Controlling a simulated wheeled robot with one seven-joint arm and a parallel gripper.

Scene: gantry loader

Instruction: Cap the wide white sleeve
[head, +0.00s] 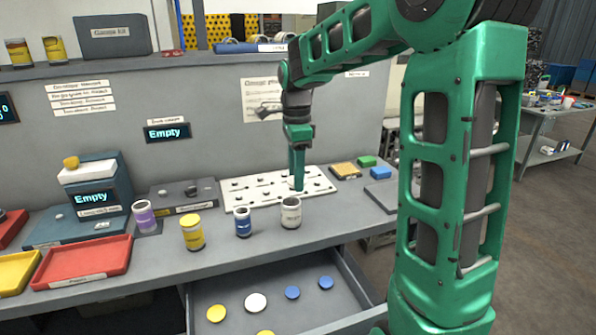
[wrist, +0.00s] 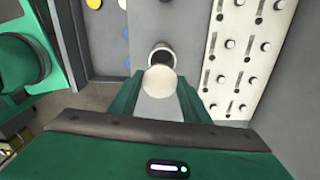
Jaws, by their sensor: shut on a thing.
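The wide white sleeve (head: 291,214) stands upright on the bench near its front edge, with a dark open mouth. In the wrist view the sleeve (wrist: 161,50) lies just beyond the fingertips, its dark opening partly showing. My gripper (head: 297,184) points down behind and above the sleeve. The cap is mostly hidden by the fingers in the head view.
A yellow sleeve (head: 192,235), a blue sleeve (head: 243,224) and a purple sleeve (head: 144,217) stand to the left. A white pegged board (head: 240,197) lies behind. An open drawer (head: 228,318) below holds yellow, blue and white caps (head: 256,302).

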